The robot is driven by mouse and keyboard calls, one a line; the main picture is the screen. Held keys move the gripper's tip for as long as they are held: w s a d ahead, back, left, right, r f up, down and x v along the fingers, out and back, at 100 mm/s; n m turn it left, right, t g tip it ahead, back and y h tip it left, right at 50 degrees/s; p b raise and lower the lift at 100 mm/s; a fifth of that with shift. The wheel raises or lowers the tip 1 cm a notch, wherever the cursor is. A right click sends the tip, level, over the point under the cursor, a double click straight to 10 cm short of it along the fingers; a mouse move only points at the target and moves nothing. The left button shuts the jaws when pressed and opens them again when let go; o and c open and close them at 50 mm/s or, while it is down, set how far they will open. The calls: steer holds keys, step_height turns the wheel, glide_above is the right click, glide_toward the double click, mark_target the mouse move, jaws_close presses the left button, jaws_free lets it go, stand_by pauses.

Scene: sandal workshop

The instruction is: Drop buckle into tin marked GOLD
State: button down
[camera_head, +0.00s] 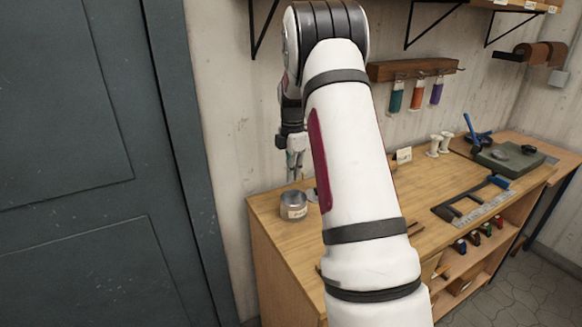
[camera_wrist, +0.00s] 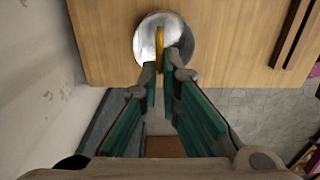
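My gripper (camera_head: 295,172) points down above a round metal tin (camera_head: 293,205) at the left end of the workbench. The tin carries a pale label, too small to read here. In the wrist view, the green-padded fingers (camera_wrist: 161,76) are closed on a thin gold-coloured buckle (camera_wrist: 159,43), seen edge-on. The buckle's far end shows over the tin's shiny round interior (camera_wrist: 147,35). The buckle cannot be made out in the head view. How high it is above the tin is hard to tell.
The wooden workbench (camera_head: 262,207) holds a black tool frame (camera_head: 460,205), white spools (camera_head: 440,144) and a green block (camera_head: 508,160) farther right. A flat grey piece (camera_head: 311,195) lies beside the tin, partly behind my arm. A dark door (camera_head: 90,150) stands left.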

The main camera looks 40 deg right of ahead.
steer(key=shift+f, duration=0.25)
steer(key=c, duration=1.7)
jaws_free()
steer(key=shift+r, duration=0.1)
step_height(320, 180, up, 12)
steer(key=shift+f, duration=0.1)
